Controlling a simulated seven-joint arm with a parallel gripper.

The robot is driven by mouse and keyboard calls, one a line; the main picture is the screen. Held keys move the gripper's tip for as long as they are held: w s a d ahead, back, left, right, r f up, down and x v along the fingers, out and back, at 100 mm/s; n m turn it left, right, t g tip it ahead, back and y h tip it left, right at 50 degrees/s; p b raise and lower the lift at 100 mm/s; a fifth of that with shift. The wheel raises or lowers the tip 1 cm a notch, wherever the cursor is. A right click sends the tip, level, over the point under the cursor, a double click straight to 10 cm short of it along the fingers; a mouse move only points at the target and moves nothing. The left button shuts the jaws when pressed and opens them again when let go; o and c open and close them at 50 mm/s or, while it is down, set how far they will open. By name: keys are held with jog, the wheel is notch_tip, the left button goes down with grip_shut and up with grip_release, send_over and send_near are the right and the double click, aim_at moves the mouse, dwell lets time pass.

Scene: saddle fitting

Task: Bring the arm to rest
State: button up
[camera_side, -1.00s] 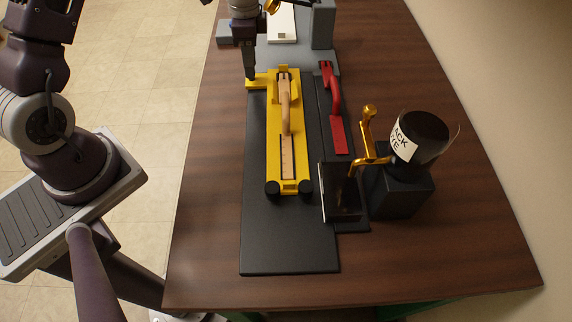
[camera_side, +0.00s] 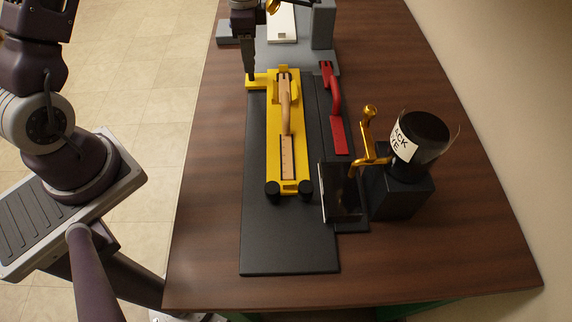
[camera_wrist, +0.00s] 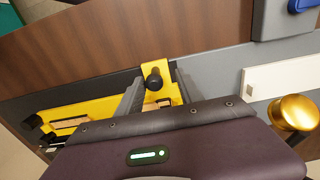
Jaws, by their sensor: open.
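My gripper (camera_side: 249,72) is over the far left part of the table in the side view, beside the top left of the yellow fixture (camera_side: 272,150). In the wrist view my gripper (camera_wrist: 155,82) has its two grey fingers spread apart. A black knob (camera_wrist: 154,79) on a yellow tab of the fixture shows between the fingers. I cannot tell whether a finger touches it. A tan strap-like part (camera_side: 287,105) lies along the fixture, with a pale strip (camera_side: 288,158) at its near end.
A red-handled tool (camera_side: 336,105) lies right of the fixture. A dark jar labelled "ACK YE" (camera_side: 425,135) stands on a black block (camera_side: 402,195) beside a gold lever (camera_side: 368,130). A white plate (camera_side: 282,24) is at the back. The wooden table (camera_side: 400,270) is clear in front.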

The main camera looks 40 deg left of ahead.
notch_tip(320, 180, up, 4)
jog(key=shift+r, duration=0.1)
dwell(0.4)
jog(key=shift+s+d+r, duration=0.15)
jog(key=shift+r, duration=0.2)
jog(key=s+d+r+n+t, duration=0.25)
jog(key=s+d+r, duration=0.25)
jog(key=s+r, duration=0.55)
jog(key=s+d+r+n+t, duration=0.1)
jog(key=s+d+r+n, duration=0.1)
jog(key=s, duration=0.6)
jog(key=s+d+r+n+t, duration=0.2)
jog(key=s+r+n, duration=0.1)
jog(key=s, duration=0.5)
jog(key=shift+s+d+n, duration=0.15)
jog(key=shift+s+n, duration=0.1)
jog(key=shift+n, duration=0.5)
